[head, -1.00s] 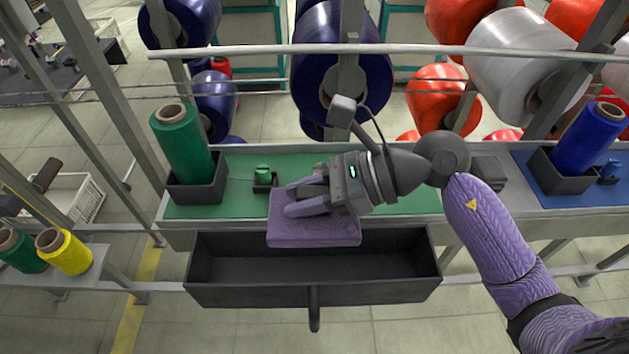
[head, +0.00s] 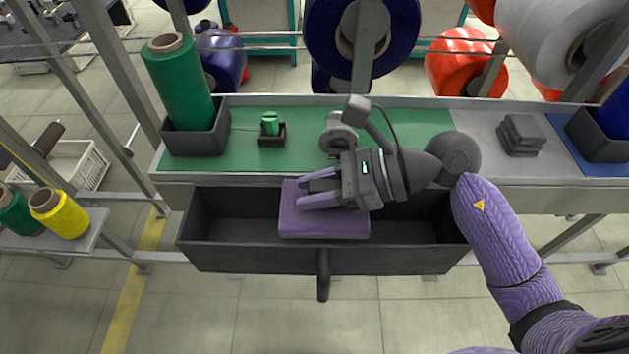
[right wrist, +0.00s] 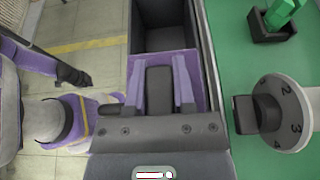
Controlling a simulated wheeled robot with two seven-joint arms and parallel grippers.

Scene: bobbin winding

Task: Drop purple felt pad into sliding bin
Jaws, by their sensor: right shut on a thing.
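The purple felt pad (head: 322,222) is a flat, thick rectangle in the head view, held over the middle of the sliding bin. My right gripper (head: 318,191) is shut on the pad; its purple fingers also show in the right wrist view (right wrist: 158,85) against the pad (right wrist: 199,68). The sliding bin (head: 235,258) is a long black open drawer, pulled out below the bench, with a handle at its front. Its visible floor is empty. The pad hides the middle of the bin; how high the pad is above the floor is hard to tell.
A side shelf holds a yellow spool (head: 60,214).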

